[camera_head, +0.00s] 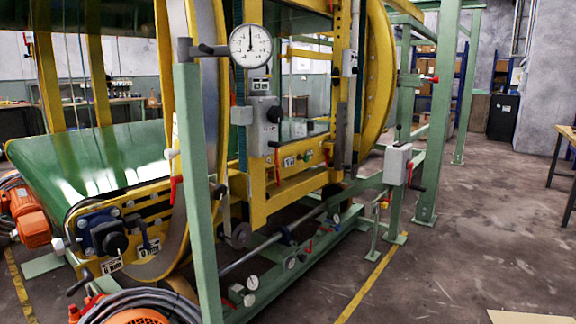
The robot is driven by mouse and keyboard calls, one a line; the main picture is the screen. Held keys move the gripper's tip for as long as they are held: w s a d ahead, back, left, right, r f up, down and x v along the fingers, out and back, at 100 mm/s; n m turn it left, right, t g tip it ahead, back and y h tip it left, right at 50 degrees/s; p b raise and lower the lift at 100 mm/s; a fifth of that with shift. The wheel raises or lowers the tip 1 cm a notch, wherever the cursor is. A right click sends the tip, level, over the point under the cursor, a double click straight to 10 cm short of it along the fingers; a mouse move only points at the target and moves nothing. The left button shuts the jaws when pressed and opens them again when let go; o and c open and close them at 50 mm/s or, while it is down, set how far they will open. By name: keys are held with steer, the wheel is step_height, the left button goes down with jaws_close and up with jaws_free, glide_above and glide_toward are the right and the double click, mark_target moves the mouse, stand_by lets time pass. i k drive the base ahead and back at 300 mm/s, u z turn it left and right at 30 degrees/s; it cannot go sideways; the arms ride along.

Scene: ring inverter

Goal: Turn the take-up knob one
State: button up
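A large black knob (115,242) sits on a dark blue mount at the end of the conveyor's yellow side plate, at the lower left. A white label (112,265) is below it, its lettering too small to read. A smaller black handle (149,247) is to its right, with another white label beside it. A second black knob (273,114) is on a grey box on the yellow frame at centre. I cannot tell for sure which of these is take-up knob one. My gripper is not in view.
A green post (197,190) with a round dial gauge (250,46) stands in front of the machine. An orange motor (30,217) is at left, and hoses (140,302) lie at the bottom left. The concrete floor (470,230) at right is mostly clear.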

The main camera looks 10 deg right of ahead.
mark_target(59, 247)
steer(key=z, duration=1.5)
steer(key=k, duration=0.1)
steer(key=u, duration=3)
